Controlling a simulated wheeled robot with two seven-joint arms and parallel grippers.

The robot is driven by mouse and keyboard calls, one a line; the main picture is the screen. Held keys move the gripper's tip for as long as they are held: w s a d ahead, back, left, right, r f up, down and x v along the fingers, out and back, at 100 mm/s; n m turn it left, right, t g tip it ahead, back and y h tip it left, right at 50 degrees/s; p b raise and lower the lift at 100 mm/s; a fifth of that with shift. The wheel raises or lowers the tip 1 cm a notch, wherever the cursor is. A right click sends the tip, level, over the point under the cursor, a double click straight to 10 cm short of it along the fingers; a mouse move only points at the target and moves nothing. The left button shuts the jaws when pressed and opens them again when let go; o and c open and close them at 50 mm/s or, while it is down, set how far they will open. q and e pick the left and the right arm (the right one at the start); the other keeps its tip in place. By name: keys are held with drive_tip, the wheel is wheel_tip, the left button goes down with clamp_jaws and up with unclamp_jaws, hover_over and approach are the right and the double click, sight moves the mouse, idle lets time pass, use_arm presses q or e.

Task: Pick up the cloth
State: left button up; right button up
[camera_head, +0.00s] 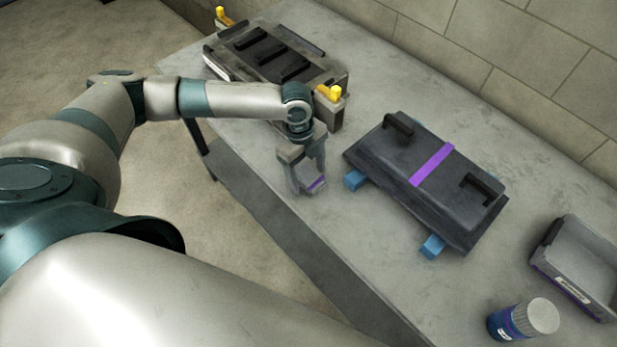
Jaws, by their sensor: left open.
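My left gripper (308,187) points down over the near edge of the workbench, left of the dark cover. Its jaws are open. A small pale grey piece with a purple stripe, which looks like the folded cloth (314,181), lies on the bench at the fingertips. The fingers partly hide it, and I cannot tell if they touch it. My right gripper is not in view.
A dark cover (398,160) with two handles and a purple stripe rests on blue blocks (432,246) on the workbench (390,278). A dark engine part (262,52) with yellow clamps (330,93) stands behind the gripper. A blue jar (508,322) and grey bin (564,278) are at right.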

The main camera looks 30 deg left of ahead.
sight(310, 177)
use_arm(q)
drive_tip(key=c, duration=1.1)
drive_tip(key=shift+c, duration=0.2)
drive_tip(key=shift+r, duration=0.15)
drive_tip(key=shift+w+r+b, duration=0.1)
drive_tip(key=shift+r+b, duration=0.35)
drive_tip(key=shift+r, duration=0.15)
wheel_tip(310, 177, up, 2)
drive_tip(key=shift+r+b, duration=0.25)
drive_tip(key=shift+b, duration=0.4)
drive_tip(key=s+d+r+b, duration=0.3)
drive_tip(key=d+r, duration=0.4)
drive_tip(key=d, duration=0.4)
drive_tip(key=shift+s, duration=0.7)
